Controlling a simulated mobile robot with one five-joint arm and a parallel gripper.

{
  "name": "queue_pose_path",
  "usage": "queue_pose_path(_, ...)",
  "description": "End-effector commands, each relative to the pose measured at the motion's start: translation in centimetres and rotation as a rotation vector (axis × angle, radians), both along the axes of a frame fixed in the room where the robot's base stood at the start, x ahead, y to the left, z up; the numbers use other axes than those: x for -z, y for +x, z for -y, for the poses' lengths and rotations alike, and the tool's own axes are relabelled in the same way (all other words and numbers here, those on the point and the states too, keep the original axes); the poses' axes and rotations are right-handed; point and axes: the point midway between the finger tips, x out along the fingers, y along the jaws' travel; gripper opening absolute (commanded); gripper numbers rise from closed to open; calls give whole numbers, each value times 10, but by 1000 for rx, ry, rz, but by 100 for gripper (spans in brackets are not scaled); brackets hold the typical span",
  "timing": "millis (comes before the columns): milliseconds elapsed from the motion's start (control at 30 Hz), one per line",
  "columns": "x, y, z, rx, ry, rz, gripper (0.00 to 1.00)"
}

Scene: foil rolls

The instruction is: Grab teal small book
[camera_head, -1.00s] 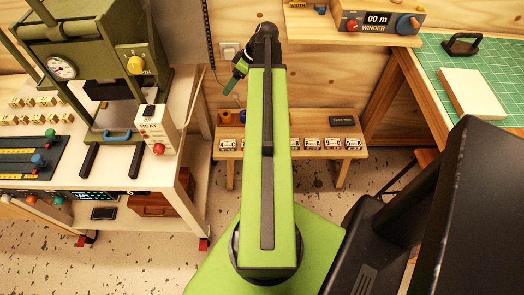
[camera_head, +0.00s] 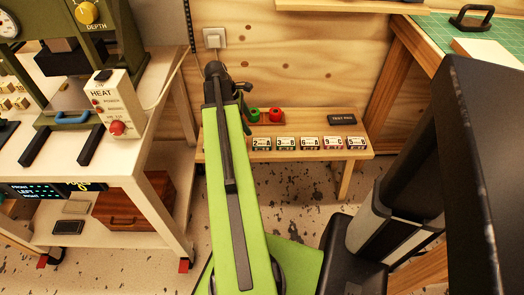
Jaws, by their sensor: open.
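I see no clearly teal small book in the current view. My gripper (camera_head: 244,94) shows only in part, as a small dark shape at the far end of my green arm, in front of the wooden wall and above the low bench. Its jaws are open, and nothing shows between them. Two small flat items lie on the cart's lower shelf: a greyish one (camera_head: 76,207) and a dark one (camera_head: 67,227). I cannot tell whether either is a book.
The low wooden bench (camera_head: 300,155) holds numbered blocks (camera_head: 310,143), green and red rolls (camera_head: 276,115) and a dark test pad (camera_head: 342,118). The white cart (camera_head: 120,160) stands left with a press and a wooden box (camera_head: 132,203). A green-matted table (camera_head: 425,32) stands right.

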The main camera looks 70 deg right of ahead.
Motion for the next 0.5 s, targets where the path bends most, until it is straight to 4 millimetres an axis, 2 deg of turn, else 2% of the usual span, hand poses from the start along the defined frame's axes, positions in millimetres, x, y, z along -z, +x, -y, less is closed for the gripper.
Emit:
queue_pose_path(33,23,-5,2,3,0,0,76)
queue_pose_path(200,58,-20,8,4,0,1,76)
queue_pose_path(300,69,-26,10,4,0,1,76)
queue_pose_path(500,69,-29,11,3,0,1,76)
